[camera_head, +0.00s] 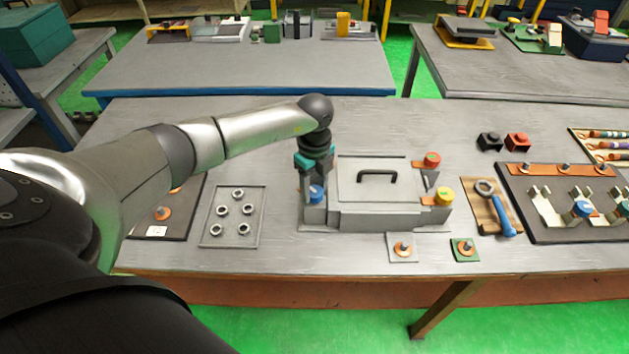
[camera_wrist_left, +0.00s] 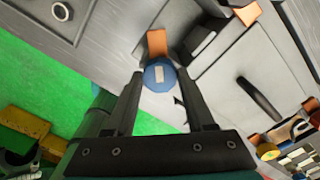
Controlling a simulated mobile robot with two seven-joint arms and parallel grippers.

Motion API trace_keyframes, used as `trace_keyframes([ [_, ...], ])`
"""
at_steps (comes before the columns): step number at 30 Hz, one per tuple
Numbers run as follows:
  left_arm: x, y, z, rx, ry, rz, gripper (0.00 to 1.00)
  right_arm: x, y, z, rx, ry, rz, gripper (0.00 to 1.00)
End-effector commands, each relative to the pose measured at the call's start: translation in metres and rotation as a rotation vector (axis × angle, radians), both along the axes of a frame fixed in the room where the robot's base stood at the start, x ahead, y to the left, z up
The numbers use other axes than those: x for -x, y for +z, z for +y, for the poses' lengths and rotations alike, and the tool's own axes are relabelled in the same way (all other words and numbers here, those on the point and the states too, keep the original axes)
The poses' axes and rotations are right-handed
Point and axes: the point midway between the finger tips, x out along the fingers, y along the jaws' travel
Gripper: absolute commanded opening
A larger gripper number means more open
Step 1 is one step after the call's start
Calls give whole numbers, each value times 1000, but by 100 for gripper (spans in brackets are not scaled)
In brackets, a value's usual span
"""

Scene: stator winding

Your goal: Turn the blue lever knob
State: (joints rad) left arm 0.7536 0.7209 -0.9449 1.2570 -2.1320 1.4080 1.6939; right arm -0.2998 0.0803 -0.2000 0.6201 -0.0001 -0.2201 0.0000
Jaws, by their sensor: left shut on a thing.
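The blue lever knob (camera_head: 316,194) stands at the left end of a grey box fixture (camera_head: 380,215) on the workbench. My left gripper (camera_head: 312,190) reaches down over it from above, its fingers around the knob. In the left wrist view the round blue knob (camera_wrist_left: 159,75) lies between the tips of the two dark fingers (camera_wrist_left: 165,85), which are shut on it. An orange part (camera_wrist_left: 157,43) shows just beyond the knob. The knob's lower part and its lever are mostly hidden in the head view. My right gripper is not in view.
The fixture has a black-handled lid (camera_head: 378,190), with red (camera_head: 432,159) and yellow (camera_head: 444,196) knobs at its right. A tray of nuts (camera_head: 234,217) lies to the left. A blue-handled wrench (camera_head: 502,220) and a dark rack (camera_head: 541,227) lie to the right. The bench behind the fixture is mostly clear.

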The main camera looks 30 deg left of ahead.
Motion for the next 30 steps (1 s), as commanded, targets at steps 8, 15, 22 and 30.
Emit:
trace_keyframes([
  [8, 5, -3, -2, 0, 261, 13, 0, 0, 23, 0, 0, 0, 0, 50],
  [15, 5, -3, -2, 1, 476, 14, 0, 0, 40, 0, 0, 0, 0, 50],
  [22, 5, -4, -2, 0, 638, 12, 0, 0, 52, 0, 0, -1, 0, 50],
  [30, 5, -5, -2, 0, 748, 12, 0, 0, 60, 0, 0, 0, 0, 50],
])
